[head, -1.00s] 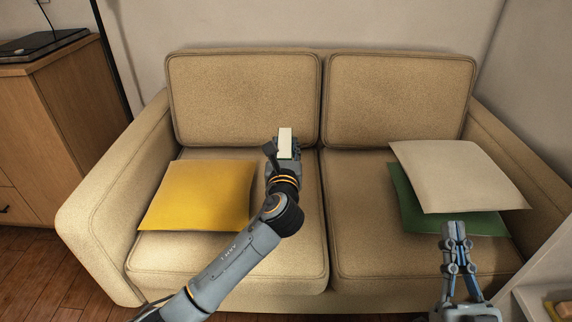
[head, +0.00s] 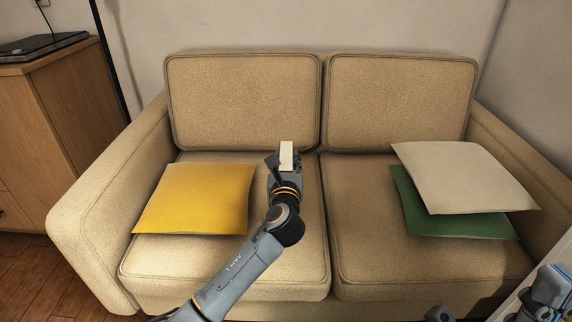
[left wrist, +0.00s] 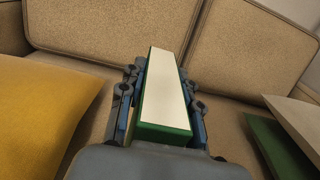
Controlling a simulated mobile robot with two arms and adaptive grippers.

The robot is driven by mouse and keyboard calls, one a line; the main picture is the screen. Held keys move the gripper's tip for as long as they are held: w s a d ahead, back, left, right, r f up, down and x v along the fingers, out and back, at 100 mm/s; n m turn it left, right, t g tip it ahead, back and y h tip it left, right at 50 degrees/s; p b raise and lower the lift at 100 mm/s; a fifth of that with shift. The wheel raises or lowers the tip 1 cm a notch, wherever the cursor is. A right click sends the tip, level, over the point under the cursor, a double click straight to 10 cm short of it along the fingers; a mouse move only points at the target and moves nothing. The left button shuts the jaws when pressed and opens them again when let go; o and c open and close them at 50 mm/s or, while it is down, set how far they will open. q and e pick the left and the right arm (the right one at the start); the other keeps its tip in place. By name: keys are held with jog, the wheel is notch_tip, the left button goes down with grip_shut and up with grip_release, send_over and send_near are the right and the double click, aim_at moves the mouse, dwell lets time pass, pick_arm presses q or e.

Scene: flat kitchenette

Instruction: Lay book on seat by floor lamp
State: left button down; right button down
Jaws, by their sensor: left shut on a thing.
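The book (head: 287,154) has a green cover and cream page edges. My left gripper (head: 286,167) is shut on it and holds it over the inner part of the sofa's left seat (head: 230,265). In the left wrist view the book (left wrist: 168,95) stands between the fingers with its page side up. I cannot tell its height above the seat. A thin dark pole (head: 112,62), perhaps the floor lamp's, stands behind the sofa's left side. Part of my right arm or gripper (head: 545,292) shows at the lower right corner; its fingers are not clear.
A yellow cushion (head: 195,198) lies on the left seat, left of my gripper. A cream cushion (head: 465,176) rests over a green cushion (head: 455,222) on the right seat. A wooden cabinet (head: 50,110) stands left. The left seat's front strip is clear.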

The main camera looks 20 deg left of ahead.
pick_arm(q)
jog(key=shift+r, duration=0.15)
jog(key=c, duration=0.9)
grip_release()
jog(key=shift+f, duration=0.2)
jog(key=shift+c, duration=0.2)
